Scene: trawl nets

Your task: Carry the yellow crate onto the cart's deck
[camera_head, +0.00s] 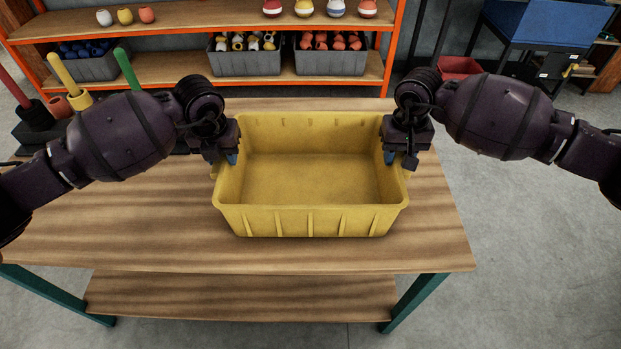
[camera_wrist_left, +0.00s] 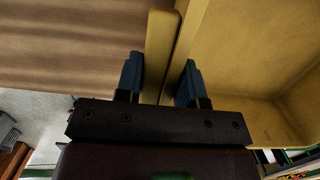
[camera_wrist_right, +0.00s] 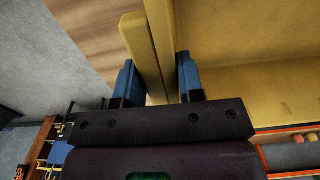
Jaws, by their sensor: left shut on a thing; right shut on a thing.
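The yellow crate (camera_head: 310,222) is open-topped and empty, upright over the wooden table (camera_head: 120,235). Whether its base touches the tabletop is hard to tell. My left gripper (camera_head: 232,158) is at the crate's left side wall, and my right gripper (camera_head: 389,157) is at its right side wall. In the left wrist view, the blue fingers of my left gripper (camera_wrist_left: 162,65) straddle the crate's side (camera_wrist_left: 240,45). In the right wrist view, my right gripper (camera_wrist_right: 156,65) likewise has the crate's side (camera_wrist_right: 250,30) between its fingers. I cannot identify the cart's deck for certain.
An orange-framed shelf (camera_head: 195,68) with grey bins and floats stands behind the table. Coloured posts (camera_head: 62,75) stand at the table's left. A dark stand with a blue top (camera_head: 545,22) is at the upper right, near a red bin (camera_head: 460,68). Grey floor (camera_head: 530,230) is clear on the right.

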